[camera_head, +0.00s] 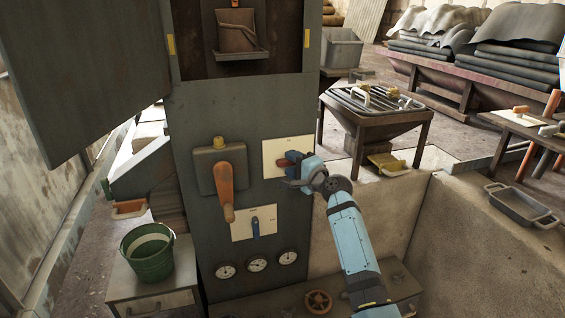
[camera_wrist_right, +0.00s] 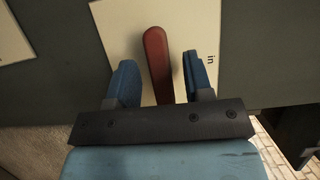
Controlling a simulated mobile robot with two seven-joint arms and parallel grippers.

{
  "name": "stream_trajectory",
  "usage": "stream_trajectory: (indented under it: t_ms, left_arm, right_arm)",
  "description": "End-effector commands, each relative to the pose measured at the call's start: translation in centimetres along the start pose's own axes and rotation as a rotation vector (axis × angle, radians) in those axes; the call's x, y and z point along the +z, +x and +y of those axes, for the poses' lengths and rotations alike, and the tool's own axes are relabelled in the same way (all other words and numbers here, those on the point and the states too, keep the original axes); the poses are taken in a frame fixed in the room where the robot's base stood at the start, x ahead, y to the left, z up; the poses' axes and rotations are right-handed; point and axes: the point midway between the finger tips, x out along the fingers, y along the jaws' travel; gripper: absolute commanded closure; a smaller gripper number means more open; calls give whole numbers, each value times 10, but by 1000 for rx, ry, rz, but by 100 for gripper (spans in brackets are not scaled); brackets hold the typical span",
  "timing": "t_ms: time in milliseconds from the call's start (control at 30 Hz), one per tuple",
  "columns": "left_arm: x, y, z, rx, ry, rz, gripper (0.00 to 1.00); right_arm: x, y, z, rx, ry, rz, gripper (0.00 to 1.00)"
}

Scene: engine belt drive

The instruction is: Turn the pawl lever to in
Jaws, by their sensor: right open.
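The pawl lever is a red handle on a pale plate (camera_head: 271,165) on the right side of the dark green cabinet front. In the right wrist view the lever (camera_wrist_right: 156,50) points toward the gripper, and the word "in" stands on the plate (camera_wrist_right: 205,22) to its right. My right gripper (camera_head: 290,170) is at this plate, and its jaws partly hide the lever in the head view. In the wrist view the open gripper (camera_wrist_right: 159,75) has one blue finger on each side of the lever, with gaps showing on both sides. My left gripper is not in view.
An orange-handled lever (camera_head: 227,185) sticks out left of the plate. A blue lever (camera_head: 255,227) on another plate is below, above several gauges (camera_head: 257,264). A green bucket (camera_head: 148,252) stands at left. A red handwheel (camera_head: 318,301) is low down near my right arm.

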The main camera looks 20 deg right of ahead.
Motion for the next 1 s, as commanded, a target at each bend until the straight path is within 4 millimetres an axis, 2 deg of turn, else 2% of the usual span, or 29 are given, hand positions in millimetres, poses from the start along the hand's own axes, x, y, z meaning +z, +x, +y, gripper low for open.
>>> stream_trajectory:
  t_ms: [467,667,700,1000]
  left_arm:
    - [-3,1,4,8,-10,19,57]
    - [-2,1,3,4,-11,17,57]
    - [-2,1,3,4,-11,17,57]
    - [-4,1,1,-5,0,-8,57]
  right_arm:
    - [-2,-1,0,0,0,0,53]
    - [-2,-1,0,0,0,0,97]
    - [-2,-1,0,0,0,0,100]
    - [-2,-1,-2,14,-30,0,100]
